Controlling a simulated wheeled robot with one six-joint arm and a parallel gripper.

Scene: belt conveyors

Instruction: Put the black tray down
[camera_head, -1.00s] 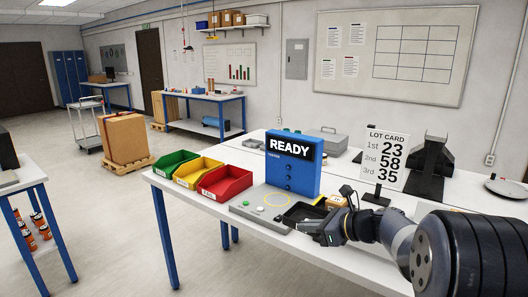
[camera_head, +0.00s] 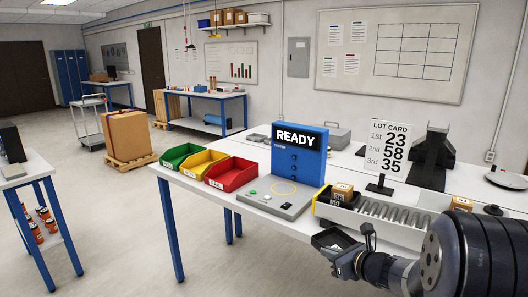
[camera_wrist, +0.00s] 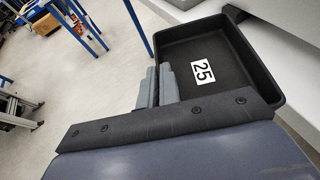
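The black tray (camera_wrist: 232,75) is empty inside except for a white label reading 25 on its floor. My gripper (camera_wrist: 158,85) is shut on one side wall of the tray in the wrist view, with its grey fingers close together there. In the head view the tray (camera_head: 328,238) is held in front of the white table's near edge, and my gripper (camera_head: 350,255) is at its right. The tray's underside is hidden.
The blue READY station (camera_head: 299,160) stands on a grey base (camera_head: 262,203), beside green, yellow and red bins (camera_head: 232,175). A lot card (camera_head: 387,150) stands behind the conveyor.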

